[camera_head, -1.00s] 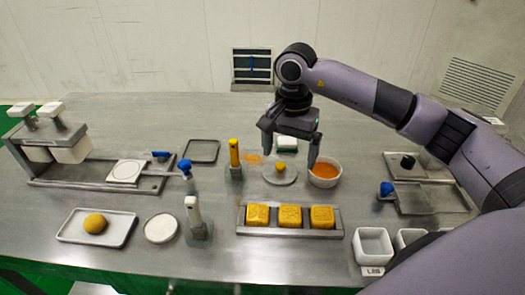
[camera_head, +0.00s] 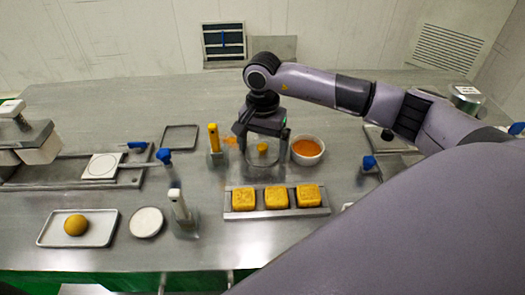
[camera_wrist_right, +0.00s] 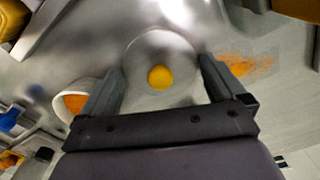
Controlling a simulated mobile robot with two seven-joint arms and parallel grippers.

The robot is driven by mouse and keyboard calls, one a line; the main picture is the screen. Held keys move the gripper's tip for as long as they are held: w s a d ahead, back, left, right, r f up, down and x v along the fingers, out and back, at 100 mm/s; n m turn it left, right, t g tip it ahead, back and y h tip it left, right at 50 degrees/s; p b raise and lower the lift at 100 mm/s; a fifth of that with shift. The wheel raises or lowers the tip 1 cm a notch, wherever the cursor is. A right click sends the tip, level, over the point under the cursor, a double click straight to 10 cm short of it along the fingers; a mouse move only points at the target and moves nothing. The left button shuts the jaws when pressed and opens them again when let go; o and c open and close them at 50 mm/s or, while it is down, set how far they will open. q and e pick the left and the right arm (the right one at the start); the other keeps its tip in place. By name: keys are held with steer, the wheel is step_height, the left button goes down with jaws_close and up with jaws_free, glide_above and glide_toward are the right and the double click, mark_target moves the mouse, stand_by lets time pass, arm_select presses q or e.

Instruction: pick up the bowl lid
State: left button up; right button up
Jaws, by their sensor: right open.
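The bowl lid is a round grey disc with a yellow knob (camera_head: 262,148), lying flat on the steel table. It also shows in the right wrist view, the disc (camera_wrist_right: 150,45) with its knob near the middle. My right gripper (camera_head: 262,152) is open and points down over the lid, one finger on each side of the knob. In the right wrist view the open fingers (camera_wrist_right: 160,66) flank the lid and do not close on it. A white bowl with orange contents (camera_head: 307,149) stands just right of the gripper. My left gripper is not in view.
An orange spill (camera_head: 229,141) and a yellow-handled tool in a stand (camera_head: 213,138) are left of the lid. A metal tray (camera_head: 277,214) with yellow cakes lies in front. A plate with a yellow ball (camera_head: 104,239) is at front left.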

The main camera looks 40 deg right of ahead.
steer(key=shift+c, duration=0.3)
steer(key=c, duration=0.6)
steer(key=shift+r, duration=0.1)
